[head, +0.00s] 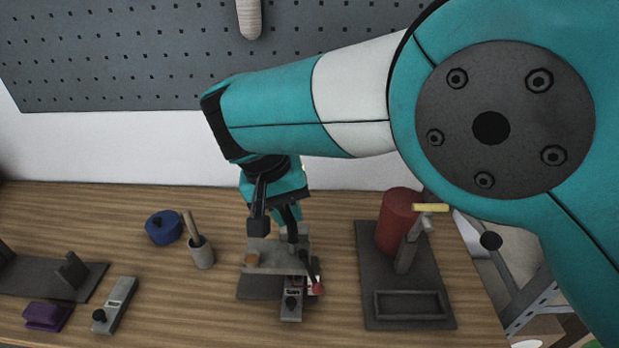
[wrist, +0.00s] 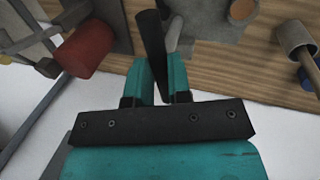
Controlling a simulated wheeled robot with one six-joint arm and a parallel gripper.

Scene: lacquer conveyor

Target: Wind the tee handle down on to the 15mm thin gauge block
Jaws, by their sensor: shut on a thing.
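My gripper (head: 289,214) points down over the grey clamp fixture (head: 268,256) in the middle of the bench. It is shut on a dark bar that appears to be the tee handle (wrist: 151,42), seen between the teal fingers (wrist: 162,72) in the wrist view. In the head view the fingers partly hide the handle's top. Below, a small grey block with a pale label (head: 292,293) sits low at the fixture's front; it may be the 15mm thin gauge block, but the label is too small to read. The gap above the block cannot be judged.
A red-tipped lever (head: 315,282) stands at the fixture's right. A grey stand with a red cylinder (head: 397,218) is further right. A grey cup with a stick (head: 201,252) and a blue round pot (head: 163,228) stand left. A plane-like tool (head: 117,302) and purple block (head: 47,316) lie far left.

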